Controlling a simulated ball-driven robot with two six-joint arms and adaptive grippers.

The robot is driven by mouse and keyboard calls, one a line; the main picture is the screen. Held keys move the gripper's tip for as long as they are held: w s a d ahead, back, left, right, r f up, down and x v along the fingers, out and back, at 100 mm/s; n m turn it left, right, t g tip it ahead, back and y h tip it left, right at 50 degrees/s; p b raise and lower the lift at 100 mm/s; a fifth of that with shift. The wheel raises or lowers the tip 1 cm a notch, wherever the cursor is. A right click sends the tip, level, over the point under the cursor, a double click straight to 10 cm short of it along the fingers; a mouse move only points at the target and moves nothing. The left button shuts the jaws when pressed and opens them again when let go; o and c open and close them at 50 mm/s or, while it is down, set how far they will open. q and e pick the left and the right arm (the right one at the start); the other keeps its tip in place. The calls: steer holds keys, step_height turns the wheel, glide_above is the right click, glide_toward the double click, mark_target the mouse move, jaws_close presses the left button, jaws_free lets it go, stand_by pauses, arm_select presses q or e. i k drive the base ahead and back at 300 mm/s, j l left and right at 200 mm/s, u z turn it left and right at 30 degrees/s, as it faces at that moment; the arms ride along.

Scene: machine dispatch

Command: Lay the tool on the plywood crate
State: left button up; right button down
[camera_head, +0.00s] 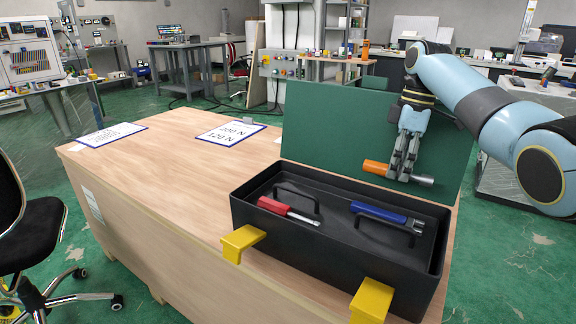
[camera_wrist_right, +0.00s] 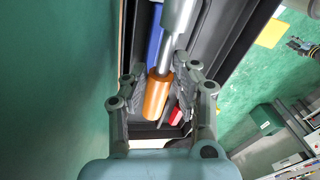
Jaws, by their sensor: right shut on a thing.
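The tool with an orange handle (camera_head: 376,167) and grey metal end is in my right gripper (camera_head: 400,172), which is shut on it. It is held above the black toolbox (camera_head: 262,240), in front of its raised green lid (camera_head: 330,130). In the right wrist view the orange handle (camera_wrist_right: 158,95) lies between the fingers, with the metal shaft (camera_wrist_right: 175,42) pointing up the picture. The toolbox stands on the plywood crate (camera_head: 170,165), at its right end. My left gripper is not in view.
A red-handled tool (camera_head: 274,206) and a blue-handled tool (camera_head: 378,211) lie in the toolbox. Two yellow latches (camera_head: 241,243) stick out at its front. A black chair (camera_head: 35,230) stands at left.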

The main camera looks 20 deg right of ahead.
mark_target(164, 178)
steer(key=i+j+u, duration=0.15)
steer(key=i+j, duration=0.3)
steer(key=j, duration=0.15)
steer(key=i+j+u, duration=0.15)
steer(key=i+j, duration=0.3)
steer(key=j, duration=0.1)
